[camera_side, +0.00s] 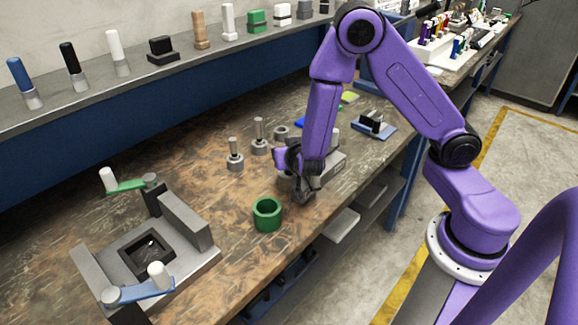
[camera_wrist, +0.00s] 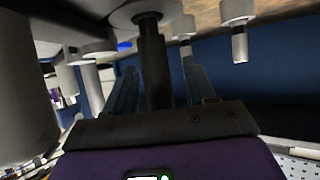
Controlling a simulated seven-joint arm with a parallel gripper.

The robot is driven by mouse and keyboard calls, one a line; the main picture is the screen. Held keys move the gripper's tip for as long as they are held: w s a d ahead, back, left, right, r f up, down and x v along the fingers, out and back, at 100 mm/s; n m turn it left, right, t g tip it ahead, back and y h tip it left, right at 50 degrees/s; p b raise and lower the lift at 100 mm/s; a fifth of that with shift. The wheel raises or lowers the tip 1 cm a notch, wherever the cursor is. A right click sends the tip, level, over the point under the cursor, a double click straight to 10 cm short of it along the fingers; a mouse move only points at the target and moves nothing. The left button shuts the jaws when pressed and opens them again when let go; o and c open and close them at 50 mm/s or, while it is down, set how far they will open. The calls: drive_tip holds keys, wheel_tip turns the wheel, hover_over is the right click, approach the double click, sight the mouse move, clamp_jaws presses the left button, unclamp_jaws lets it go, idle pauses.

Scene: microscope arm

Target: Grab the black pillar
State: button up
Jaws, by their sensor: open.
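In the wrist view, which appears upside down, a dark pillar (camera_wrist: 153,62) on a round grey base (camera_wrist: 146,12) stands between the two fingers of my gripper (camera_wrist: 162,80). The fingers are apart, one on each side, and I cannot tell whether either touches it. In the side view my gripper (camera_side: 304,190) is low over the bench, beside a grey block (camera_side: 328,165); its fingertips are hard to make out. The pillar between the fingers cannot be made out there. Another black pillar (camera_side: 69,56) with a grey base stands on the back shelf, far from my gripper.
Two grey pegs on round bases (camera_side: 235,155) (camera_side: 259,137) stand left of my gripper. A green ring (camera_side: 267,214) lies in front of it. A grey fixture (camera_side: 205,265) with clamps is at lower left. The shelf (camera_side: 190,62) holds several other parts. Bare bench lies between.

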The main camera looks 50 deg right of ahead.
clamp_jaws()
drive_tip(key=shift+r, duration=0.15)
